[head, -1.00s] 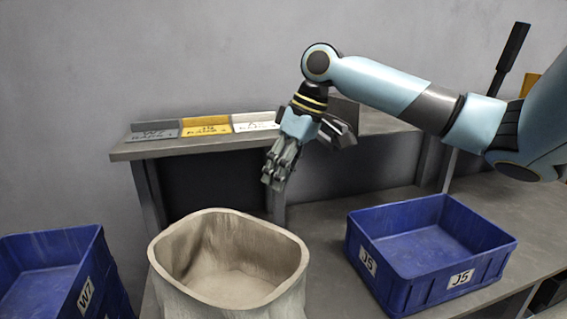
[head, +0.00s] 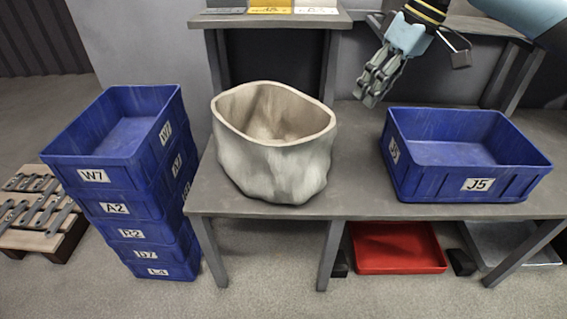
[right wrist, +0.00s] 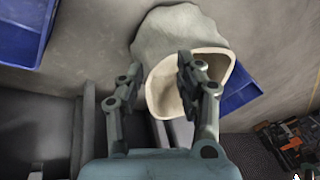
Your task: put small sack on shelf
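The small sack (head: 275,165) is pale grey-beige, open-topped and upright on the grey workbench, left of the blue J5 bin. It also shows in the right wrist view (right wrist: 170,35), beyond the fingers. The grey shelf (head: 225,21) is raised behind the sack, at the top of the head view, and cut off there. My right gripper (head: 372,92) is above the bench, up and to the right of the sack and apart from it. In the right wrist view (right wrist: 160,72) its fingers are spread with nothing held between them. My left gripper is not in view.
The blue J5 bin (head: 470,186) stands on the bench right of the sack. Stacked blue bins (head: 113,175) stand at the bench's left end. A red tray (head: 397,262) lies under the bench. Colored label plates (head: 270,7) occupy the shelf's front part.

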